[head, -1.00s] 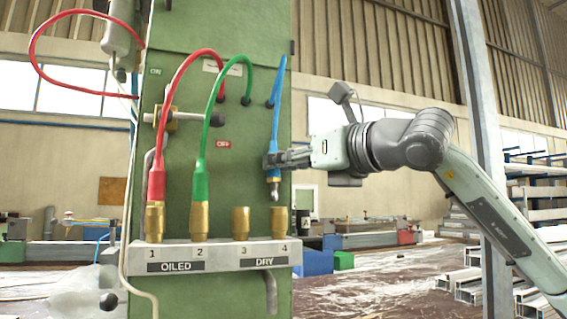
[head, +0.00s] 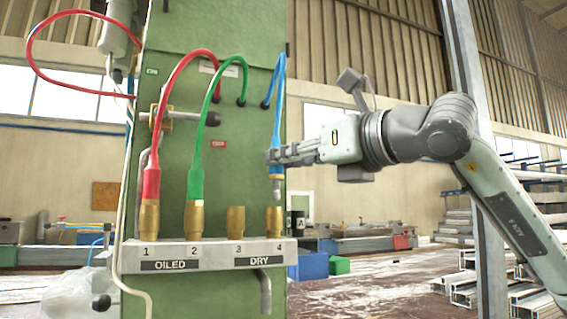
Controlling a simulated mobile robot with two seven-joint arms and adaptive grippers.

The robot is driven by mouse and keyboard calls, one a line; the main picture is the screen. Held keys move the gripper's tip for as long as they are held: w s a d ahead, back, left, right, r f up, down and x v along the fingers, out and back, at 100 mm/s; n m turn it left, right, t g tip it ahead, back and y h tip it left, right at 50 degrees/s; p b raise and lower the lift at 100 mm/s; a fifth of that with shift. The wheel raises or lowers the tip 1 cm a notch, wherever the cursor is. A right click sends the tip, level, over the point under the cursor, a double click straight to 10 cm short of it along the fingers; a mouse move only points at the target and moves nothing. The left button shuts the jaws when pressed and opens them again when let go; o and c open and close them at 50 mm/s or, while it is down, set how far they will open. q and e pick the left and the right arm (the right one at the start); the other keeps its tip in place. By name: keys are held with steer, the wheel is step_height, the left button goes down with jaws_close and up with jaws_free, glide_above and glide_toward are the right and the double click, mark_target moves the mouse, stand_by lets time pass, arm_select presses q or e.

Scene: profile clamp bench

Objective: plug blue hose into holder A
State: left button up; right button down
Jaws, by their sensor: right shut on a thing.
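The blue hose (head: 278,105) hangs from the upper panel of the green cabinet. My right gripper (head: 275,156) is shut on it near its lower end. The hose's metal plug tip (head: 276,190) points down, roughly upright, just above brass socket 4 (head: 274,222). A small gap seems to lie between them; I cannot tell the depth alignment. No socket on the bar is marked A; the labels read 1 to 4, OILED and DRY. My left gripper is not in view.
A red hose (head: 151,185) stands in socket 1 and a green hose (head: 196,180) in socket 2. Brass socket 3 (head: 235,222) is empty. The socket bar (head: 215,258) juts from the cabinet (head: 235,120). A grey post (head: 480,120) stands behind my right arm.

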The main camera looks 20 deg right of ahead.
steer(key=s+b, duration=0.1)
steer(key=s, duration=0.5)
stand_by(0.7)
steer(key=shift+d+f, duration=0.1)
steer(key=shift+d, duration=0.15)
steer(key=d+b, duration=0.3)
steer(key=d, duration=0.4)
steer(key=shift+f, duration=0.3)
stand_by(0.5)
steer(key=shift+w, duration=0.15)
steer(key=w+p, duration=0.4)
steer(key=w, duration=1)
steer(key=shift+w+a, duration=0.15)
steer(key=shift+w, duration=0.05)
stand_by(1.5)
stand_by(0.6)
steer(key=shift+b, duration=0.5)
